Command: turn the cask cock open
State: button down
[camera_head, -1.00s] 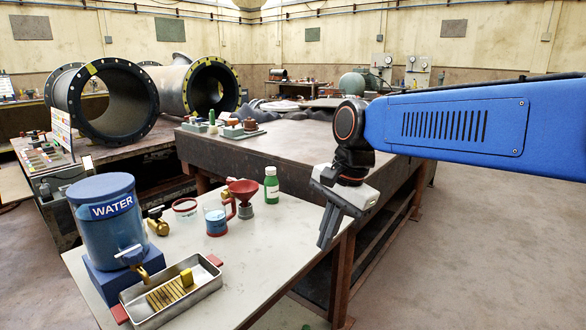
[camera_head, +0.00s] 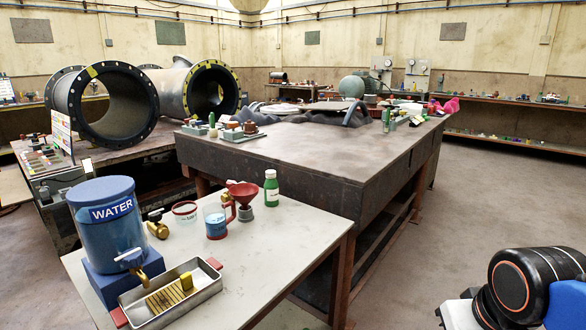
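The blue cask (camera_head: 105,222) labelled WATER stands on a blue block (camera_head: 116,279) at the left of the white table. Its brass cock (camera_head: 137,270) is low on the front right, above the metal drip tray (camera_head: 170,296) with its slatted brass-coloured grate. I cannot tell the cock's handle position at this size. My arm's dark wrist joint shows at the lower right, well away from the cask and off the table. My gripper's fingers are outside the picture; only a pale part near the wrist shows at the bottom edge.
On the white table (camera_head: 262,255) stand a brass fitting (camera_head: 157,225), a cup with blue contents (camera_head: 216,222), a red funnel (camera_head: 243,194) and a green bottle (camera_head: 271,188). A large dark workbench (camera_head: 310,160) stands behind. Floor at the right is clear.

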aim_at(133, 258)
jog(key=u, duration=1.5)
